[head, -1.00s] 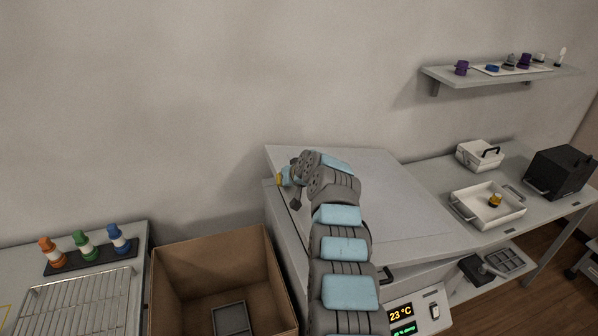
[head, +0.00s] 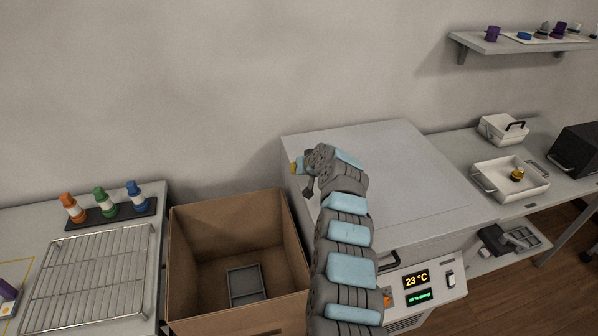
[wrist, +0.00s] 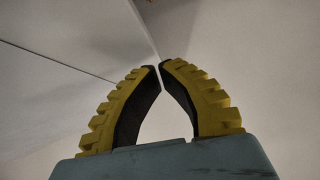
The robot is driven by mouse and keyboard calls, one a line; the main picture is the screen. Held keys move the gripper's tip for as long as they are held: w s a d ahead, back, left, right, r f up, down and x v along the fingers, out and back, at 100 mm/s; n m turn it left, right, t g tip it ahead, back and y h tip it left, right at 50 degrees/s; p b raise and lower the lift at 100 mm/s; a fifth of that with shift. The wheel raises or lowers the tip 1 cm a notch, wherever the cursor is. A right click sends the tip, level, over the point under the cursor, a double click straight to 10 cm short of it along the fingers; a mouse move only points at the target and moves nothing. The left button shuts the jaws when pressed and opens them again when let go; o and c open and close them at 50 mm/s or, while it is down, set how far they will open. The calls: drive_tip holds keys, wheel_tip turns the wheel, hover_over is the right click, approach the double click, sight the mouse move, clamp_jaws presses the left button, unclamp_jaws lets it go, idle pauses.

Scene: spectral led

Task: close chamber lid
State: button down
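The chamber (head: 428,282) is a grey box with a front panel showing 23 °C. Its broad, flat grey lid (head: 410,170) lies over the top and looks down; I cannot tell whether a thin gap remains. My gripper (head: 293,168) is at the lid's left edge, near its back corner, partly hidden by my wrist. In the wrist view its yellow fingers (wrist: 160,66) are drawn together with the tips almost meeting, and nothing is between them. A pale surface with a dark seam fills the left of that view. I cannot tell whether the fingers touch the lid.
An open cardboard box (head: 240,245) with a grey tray inside stands left of the chamber. Further left are a wire rack (head: 90,275) and several coloured bottles. On the right bench are a white tray (head: 510,185) and a lidded white box (head: 502,130). A wall shelf (head: 520,42) hangs above.

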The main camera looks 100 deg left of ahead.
wheel_tip(320, 180, up, 3)
drive_tip(key=shift+w+d+r+p, duration=0.1)
drive_tip(key=shift+w+p, duration=0.05)
drive_tip(key=shift+p, duration=0.4)
drive_tip(key=shift+w+d+r+p, duration=0.15)
drive_tip(key=shift+d+r+p, duration=0.25)
drive_tip(key=shift+d+p, duration=0.2)
drive_tip(key=p+v, duration=0.1)
drive_tip(key=p, duration=0.1)
drive_tip(key=p+v, duration=0.2)
drive_tip(key=p, duration=0.1)
drive_tip(key=p+v, duration=0.1)
drive_tip(key=p, duration=0.1)
drive_tip(key=shift+s+d+r, duration=0.15)
drive_tip(key=shift+s+r, duration=0.05)
drive_tip(key=shift+r, duration=0.2)
drive_tip(key=p, duration=0.3)
drive_tip(key=shift+d+r, duration=0.15)
drive_tip(key=shift+d, duration=0.1)
drive_tip(key=p+v, duration=0.1)
drive_tip(key=p, duration=0.2)
drive_tip(key=p+v, duration=0.1)
drive_tip(key=p, duration=0.2)
drive_tip(key=shift+s+d+r, duration=0.1)
drive_tip(key=shift+d+r, duration=0.05)
drive_tip(key=shift+d, duration=0.2)
